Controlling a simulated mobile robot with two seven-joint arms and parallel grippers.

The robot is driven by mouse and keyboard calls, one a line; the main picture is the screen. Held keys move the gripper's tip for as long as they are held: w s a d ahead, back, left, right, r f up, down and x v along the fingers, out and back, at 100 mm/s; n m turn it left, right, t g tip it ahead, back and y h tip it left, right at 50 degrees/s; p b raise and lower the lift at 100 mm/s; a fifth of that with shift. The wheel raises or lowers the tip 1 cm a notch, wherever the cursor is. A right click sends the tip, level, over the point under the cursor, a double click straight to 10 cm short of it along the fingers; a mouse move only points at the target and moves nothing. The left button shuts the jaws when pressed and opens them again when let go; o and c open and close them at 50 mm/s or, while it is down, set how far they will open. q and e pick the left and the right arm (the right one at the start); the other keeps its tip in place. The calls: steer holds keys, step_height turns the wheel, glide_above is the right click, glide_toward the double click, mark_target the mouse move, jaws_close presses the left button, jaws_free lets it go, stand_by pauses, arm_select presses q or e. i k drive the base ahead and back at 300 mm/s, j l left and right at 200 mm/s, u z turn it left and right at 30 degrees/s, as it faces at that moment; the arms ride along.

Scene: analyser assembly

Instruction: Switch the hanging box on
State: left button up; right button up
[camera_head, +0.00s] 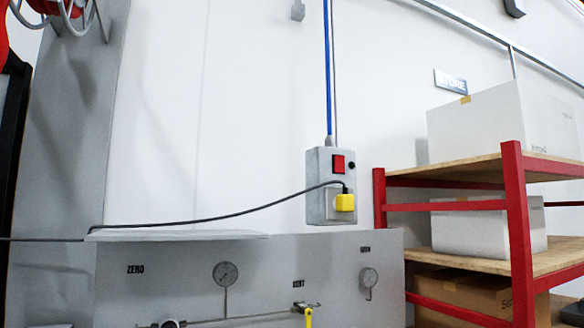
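The hanging box (318,186) is a grey box that hangs against the white wall at the lower end of a blue line. Neither of my grippers shows in the head view.
A red shelf rack (516,220) with white boxes (490,120) stands at the right. The dark cable (220,217) runs left from the plug. The wall left of the box is clear.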

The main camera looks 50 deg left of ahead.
mark_target(338, 161)
steer(key=u, duration=1.2)
steer(key=i+z, duration=0.25)
steer(key=z, duration=0.15)
